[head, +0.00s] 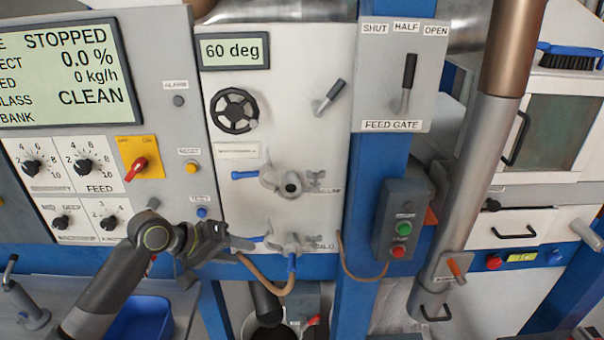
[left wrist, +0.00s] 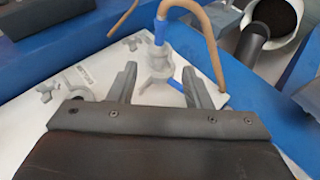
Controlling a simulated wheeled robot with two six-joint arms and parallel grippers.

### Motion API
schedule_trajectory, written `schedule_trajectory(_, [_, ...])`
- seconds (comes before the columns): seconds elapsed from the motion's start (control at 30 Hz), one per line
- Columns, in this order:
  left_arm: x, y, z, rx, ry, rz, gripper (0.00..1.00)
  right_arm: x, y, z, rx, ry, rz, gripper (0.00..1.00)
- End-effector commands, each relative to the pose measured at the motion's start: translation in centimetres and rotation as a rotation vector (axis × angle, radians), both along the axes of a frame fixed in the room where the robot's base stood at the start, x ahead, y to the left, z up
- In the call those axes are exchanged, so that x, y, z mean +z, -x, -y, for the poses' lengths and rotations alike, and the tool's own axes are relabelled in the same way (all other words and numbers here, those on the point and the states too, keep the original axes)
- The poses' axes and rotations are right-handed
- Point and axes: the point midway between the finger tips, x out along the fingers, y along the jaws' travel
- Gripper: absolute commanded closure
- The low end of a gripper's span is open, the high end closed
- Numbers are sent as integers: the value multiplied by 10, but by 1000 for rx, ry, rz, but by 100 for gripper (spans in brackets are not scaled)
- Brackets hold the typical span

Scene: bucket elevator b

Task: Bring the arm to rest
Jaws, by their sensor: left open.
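My left arm (head: 118,262) comes in from the lower left in the head view. My left gripper (head: 235,245) is in front of the white valve panel (head: 275,130), near the lower valve (head: 288,243) with its blue lever. In the left wrist view the gripper (left wrist: 160,85) has its two fingers spread apart, with nothing held between them. The lower valve (left wrist: 158,68) appears beyond and between the fingertips; I cannot tell whether they touch it. My right gripper is not in view.
A brown hose (head: 268,287) hangs by the lower valve. The control panel (head: 150,90) is at left, and a blue post with a green and red button box (head: 402,222) is at right. A slanted metal pipe (head: 470,180) stands farther right. A blue bin (head: 140,320) is below the arm.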

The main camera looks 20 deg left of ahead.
Motion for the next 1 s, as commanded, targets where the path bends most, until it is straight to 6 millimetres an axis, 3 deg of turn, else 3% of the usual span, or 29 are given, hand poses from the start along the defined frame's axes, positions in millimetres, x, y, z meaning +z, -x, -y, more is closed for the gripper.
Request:
schedule_trajectory(0.13, [-15,10,2,-12,-35,1,55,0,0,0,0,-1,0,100])
schedule_trajectory(0.23, [-46,34,6,-38,-117,2,55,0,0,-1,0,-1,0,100])
schedule_trajectory(0.4, [-106,101,8,-100,-341,0,55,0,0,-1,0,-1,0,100])
schedule_trajectory(0.53, [-135,156,4,-139,-514,-26,55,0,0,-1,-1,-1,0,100])
schedule_trajectory(0.73, [-151,224,-8,-175,-713,-96,55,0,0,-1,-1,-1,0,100])
schedule_trajectory(1.0, [-151,295,-24,-208,-896,-222,55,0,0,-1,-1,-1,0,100])
